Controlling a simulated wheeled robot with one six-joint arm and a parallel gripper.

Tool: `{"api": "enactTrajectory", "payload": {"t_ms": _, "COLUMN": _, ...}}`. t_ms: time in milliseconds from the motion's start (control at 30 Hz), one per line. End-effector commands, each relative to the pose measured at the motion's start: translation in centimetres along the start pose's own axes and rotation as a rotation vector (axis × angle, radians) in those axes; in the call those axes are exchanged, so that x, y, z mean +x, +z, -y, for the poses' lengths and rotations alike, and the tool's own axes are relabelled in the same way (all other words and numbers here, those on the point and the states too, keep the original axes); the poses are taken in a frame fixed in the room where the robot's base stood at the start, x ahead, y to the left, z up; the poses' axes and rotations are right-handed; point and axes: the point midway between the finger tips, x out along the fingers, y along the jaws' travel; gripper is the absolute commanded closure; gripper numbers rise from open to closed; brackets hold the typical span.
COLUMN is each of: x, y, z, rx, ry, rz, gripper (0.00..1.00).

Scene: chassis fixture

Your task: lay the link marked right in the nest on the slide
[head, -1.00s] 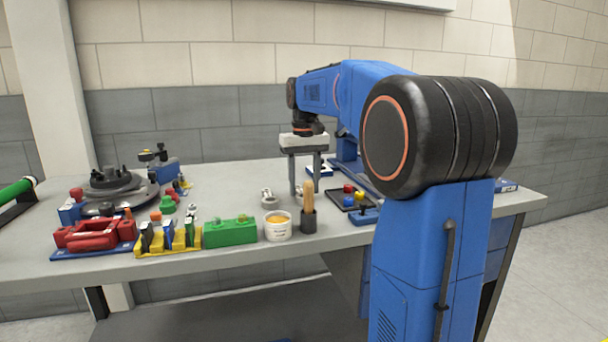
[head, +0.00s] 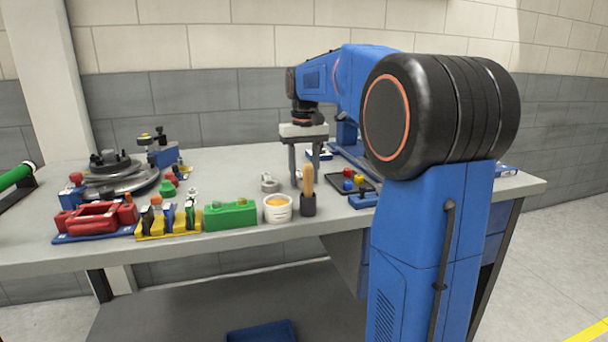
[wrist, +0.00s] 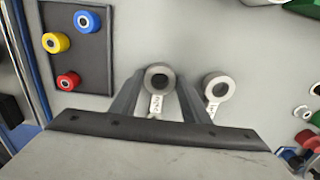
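My gripper (head: 305,184) points down over the bench with its two fingers apart. In the wrist view, the gripper (wrist: 158,85) has a grey ring-ended link (wrist: 159,80) with a white label between or just below its fingers; contact cannot be told. A second similar link (wrist: 219,88) lies to the right, outside the fingers. The label words are too small to read surely. In the head view, one link (head: 269,183) lies left of the gripper and the other (head: 297,178) is partly behind a finger. I cannot surely pick out the slide's nest.
A dark tray (wrist: 80,80) with red, yellow and blue rollers lies left of the links in the wrist view. A white cup (head: 278,209), a wooden-handled tool (head: 308,185), a green block (head: 230,215) and a red fixture (head: 95,215) line the front. A round turntable (head: 118,185) stands behind left.

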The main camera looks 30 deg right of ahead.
Motion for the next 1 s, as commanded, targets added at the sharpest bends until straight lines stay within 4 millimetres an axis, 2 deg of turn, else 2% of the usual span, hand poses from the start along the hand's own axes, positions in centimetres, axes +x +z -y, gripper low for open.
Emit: {"api": "enactTrajectory", "payload": {"t_ms": 1000, "x": -2.3, "y": 0.0, "z": 0.0, "rx": 0.0, "ry": 0.0, "rz": -0.001, "gripper": 0.81}}
